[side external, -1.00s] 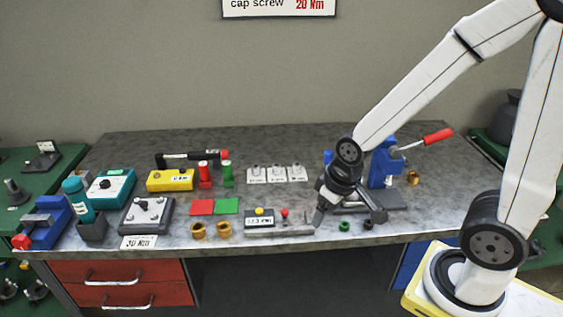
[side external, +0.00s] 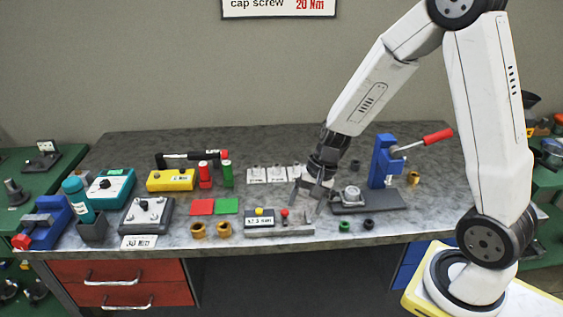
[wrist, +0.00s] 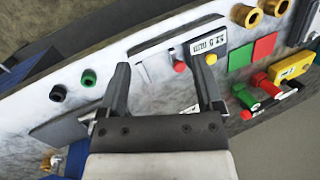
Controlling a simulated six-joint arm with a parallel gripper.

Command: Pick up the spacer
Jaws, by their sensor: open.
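No part is labelled as the spacer, and I cannot tell which ring-shaped part it is. A green ring (side external: 344,226) and a black ring (side external: 368,224) lie near the bench's front edge; the wrist view shows the green ring (wrist: 89,77) and black ring (wrist: 58,92) at left, outside my fingers. Two brass rings (side external: 198,230) (side external: 224,229) stand farther left; they also show at the top of the wrist view (wrist: 245,15). My gripper (side external: 308,200) is open and empty, above the bench behind the gauge, left of the green ring. The wrist view shows its spread fingers (wrist: 160,62).
A gauge (side external: 262,219) with a display and yellow button lies just in front of my gripper. A blue press (side external: 384,160) with a red handle and dark base plate (side external: 385,206) stands at right. Red (side external: 202,207) and green (side external: 227,205) pads lie left of the gauge.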

